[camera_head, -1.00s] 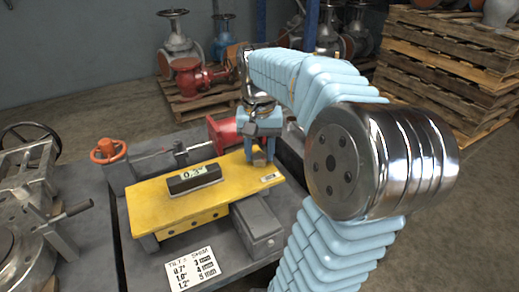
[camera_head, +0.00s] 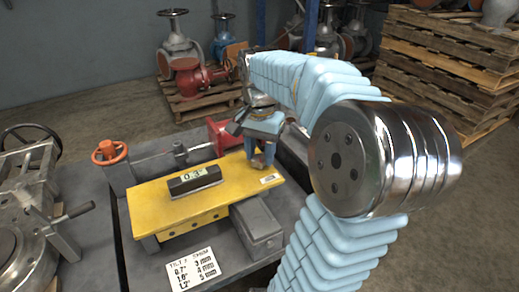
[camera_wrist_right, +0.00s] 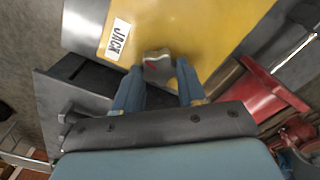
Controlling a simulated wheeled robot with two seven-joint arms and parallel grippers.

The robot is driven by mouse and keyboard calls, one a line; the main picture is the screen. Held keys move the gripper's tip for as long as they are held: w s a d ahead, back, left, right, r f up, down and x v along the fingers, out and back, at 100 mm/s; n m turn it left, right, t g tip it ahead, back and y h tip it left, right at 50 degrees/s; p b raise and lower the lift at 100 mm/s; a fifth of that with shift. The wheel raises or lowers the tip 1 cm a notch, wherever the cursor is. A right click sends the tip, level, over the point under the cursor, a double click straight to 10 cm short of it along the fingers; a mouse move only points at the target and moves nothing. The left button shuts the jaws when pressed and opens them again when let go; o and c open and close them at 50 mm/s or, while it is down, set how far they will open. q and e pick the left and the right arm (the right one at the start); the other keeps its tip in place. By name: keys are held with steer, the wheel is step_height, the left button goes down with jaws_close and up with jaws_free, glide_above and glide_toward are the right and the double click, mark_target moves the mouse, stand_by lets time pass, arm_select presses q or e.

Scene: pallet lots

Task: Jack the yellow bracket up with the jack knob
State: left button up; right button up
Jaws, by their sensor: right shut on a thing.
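The yellow bracket (camera_head: 150,208) lies across the grey fixture on the bench; it also fills the top of the right wrist view (camera_wrist_right: 205,28). A dark level block (camera_head: 180,188) on it reads 0.3°. The grey jack knob (camera_wrist_right: 158,68) with a red mark stands at the bracket's end, beside the "JACK" label (camera_wrist_right: 118,40). My right gripper (camera_head: 260,164) points down over that end. Its fingers are shut on the knob, one on each side in the wrist view (camera_wrist_right: 158,82). In the head view the fingers mostly hide the knob. My left gripper is out of view.
A card (camera_head: 193,268) lists tilt against shim size. A grey block (camera_head: 257,228) stands at the bracket's front right. An orange handwheel (camera_head: 109,152) is behind left, and a red part (camera_head: 222,135) stands close behind my right gripper. Pallets (camera_head: 440,75) are at the back right.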

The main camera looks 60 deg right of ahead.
steer(key=m, duration=0.6)
steer(key=shift+s+m+p, duration=0.2)
steer(key=shift+m+p, duration=0.1)
steer(key=shift+p, duration=0.1)
steer(key=m, duration=0.6)
steer(key=shift+s+a, duration=0.1)
steer(key=shift+a, duration=0.1)
steer(key=shift+f, duration=0.1)
steer(key=o, duration=1.1)
steer(key=shift+c, duration=0.2)
